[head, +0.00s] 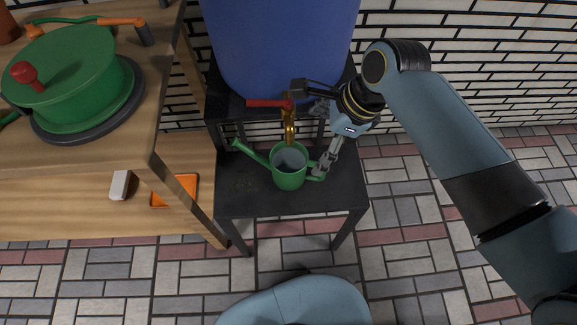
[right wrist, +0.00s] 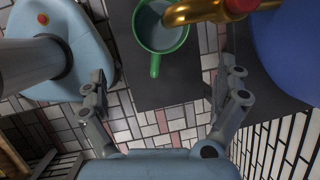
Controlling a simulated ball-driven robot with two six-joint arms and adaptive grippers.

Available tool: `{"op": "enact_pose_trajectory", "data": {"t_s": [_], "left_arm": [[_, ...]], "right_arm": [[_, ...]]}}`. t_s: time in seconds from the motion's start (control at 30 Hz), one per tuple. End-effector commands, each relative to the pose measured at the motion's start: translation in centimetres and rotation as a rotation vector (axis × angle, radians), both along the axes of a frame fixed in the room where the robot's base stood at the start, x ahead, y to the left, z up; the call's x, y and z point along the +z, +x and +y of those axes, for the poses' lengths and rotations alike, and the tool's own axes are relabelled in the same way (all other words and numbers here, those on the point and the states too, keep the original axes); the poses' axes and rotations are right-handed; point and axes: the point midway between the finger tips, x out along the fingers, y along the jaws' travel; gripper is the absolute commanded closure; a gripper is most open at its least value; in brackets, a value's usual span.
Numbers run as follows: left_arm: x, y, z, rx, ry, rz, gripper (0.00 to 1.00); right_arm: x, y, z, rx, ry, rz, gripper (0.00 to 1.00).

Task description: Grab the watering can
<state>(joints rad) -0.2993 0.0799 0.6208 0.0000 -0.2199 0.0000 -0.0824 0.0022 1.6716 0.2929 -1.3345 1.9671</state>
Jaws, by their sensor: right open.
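The green watering can (head: 289,180) stands upright on a low black table (head: 245,200), its spout pointing left and its handle to the right. A brass tap (head: 290,133) with a red lever is just above its opening. My right gripper (head: 308,130) is open and empty, at the right of the can. In the right wrist view the can (right wrist: 160,42) is ahead of the open fingers (right wrist: 160,88). Its green handle points between them, and I see no contact. The inside of the can looks grey-blue; I cannot tell whether it holds water. My left gripper is not in view.
A large blue barrel (head: 280,50) stands behind the can on a higher black stand. A wooden bench (head: 120,150) at the left carries a green hose reel (head: 70,75). A white brick wall is behind; the tiled floor (head: 420,240) at the right is clear.

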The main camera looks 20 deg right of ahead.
Motion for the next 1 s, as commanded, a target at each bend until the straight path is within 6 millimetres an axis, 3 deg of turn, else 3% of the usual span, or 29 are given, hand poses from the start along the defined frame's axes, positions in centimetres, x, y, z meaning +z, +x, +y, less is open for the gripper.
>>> {"op": "enact_pose_trajectory", "data": {"t_s": [0.2,0.4,1.0], "left_arm": [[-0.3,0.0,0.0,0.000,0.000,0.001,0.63],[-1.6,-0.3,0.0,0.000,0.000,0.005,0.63],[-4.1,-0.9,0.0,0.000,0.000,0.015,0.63]], "right_arm": [[-1.4,1.5,1.3,-0.177,0.079,0.062,0.00],[-4.7,2.2,2.3,-0.180,0.080,0.064,0.00],[-10.7,3.4,4.5,-0.177,0.077,0.061,0.00]]}}
